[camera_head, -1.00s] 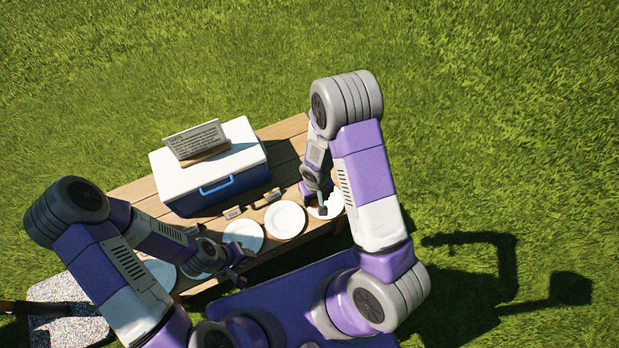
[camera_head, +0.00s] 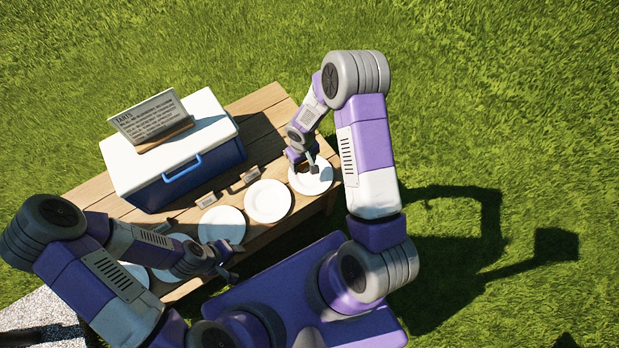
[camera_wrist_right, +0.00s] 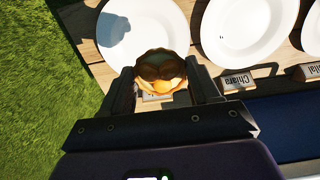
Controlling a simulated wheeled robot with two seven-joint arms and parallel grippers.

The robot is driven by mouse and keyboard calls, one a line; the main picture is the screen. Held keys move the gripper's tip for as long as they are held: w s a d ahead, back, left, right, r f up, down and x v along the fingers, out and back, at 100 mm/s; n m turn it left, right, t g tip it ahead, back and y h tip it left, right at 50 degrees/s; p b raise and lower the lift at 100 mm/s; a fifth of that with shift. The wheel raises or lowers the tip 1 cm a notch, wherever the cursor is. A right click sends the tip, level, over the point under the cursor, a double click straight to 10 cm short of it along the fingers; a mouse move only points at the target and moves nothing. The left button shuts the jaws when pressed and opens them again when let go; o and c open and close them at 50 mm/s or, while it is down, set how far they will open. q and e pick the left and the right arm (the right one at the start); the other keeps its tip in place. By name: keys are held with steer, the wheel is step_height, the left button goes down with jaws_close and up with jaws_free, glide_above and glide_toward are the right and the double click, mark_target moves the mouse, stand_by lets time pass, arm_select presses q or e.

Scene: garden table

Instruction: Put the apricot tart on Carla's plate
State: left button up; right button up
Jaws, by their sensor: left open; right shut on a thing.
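My right gripper (camera_wrist_right: 165,88) is shut on a round golden-brown tart (camera_wrist_right: 160,68) with a fluted crust. In the head view the right gripper (camera_head: 307,168) is over the far edge of the rightmost white plate (camera_head: 318,184), but the tart is hard to make out. In the right wrist view the tart overlaps the near rim of that empty plate (camera_wrist_right: 135,22); its height above it is unclear. The name card (camera_wrist_right: 152,97) behind the tart is mostly hidden, its name unreadable. My left gripper (camera_head: 228,268) is open and empty near the table's front edge.
The plate beside it (camera_head: 268,201) is empty; its card reads "Chiara" (camera_wrist_right: 236,80). Several more plates, including one further left (camera_head: 221,226), line the table's (camera_head: 262,115) front edge. A blue-and-white cooler (camera_head: 188,172) stands behind, carrying a "TARTS" sign (camera_head: 150,115).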

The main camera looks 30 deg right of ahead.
mark_target(304, 180)
step_height(304, 180, down, 10)
steer(key=b, duration=0.3)
steer(key=shift+b, duration=0.3)
steer(key=shift+r, duration=0.1)
steer(key=o, duration=1)
steer(key=shift+o, duration=0.2)
steer(key=shift+r, duration=0.1)
